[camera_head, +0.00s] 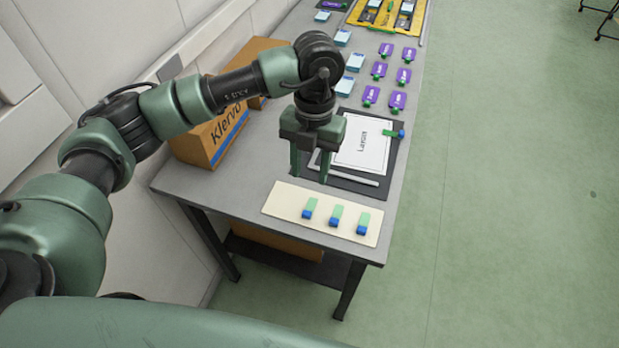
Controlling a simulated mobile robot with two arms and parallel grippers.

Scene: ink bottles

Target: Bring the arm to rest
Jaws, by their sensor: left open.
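My left arm comes in from the left and reaches over the grey table (215,190). My left gripper (310,178) points down with its two green fingers apart and nothing visible between them. It is above the left part of a dark mat (350,183), behind a cream board (285,203). Three small green and blue bottles stand or lie on the board: a left one (310,207), a middle one (336,215) and a right one (362,222). My right gripper does not show.
Several purple items (379,69) and a yellow tray (423,15) are farther back. A cardboard box (200,150) stands at the left.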

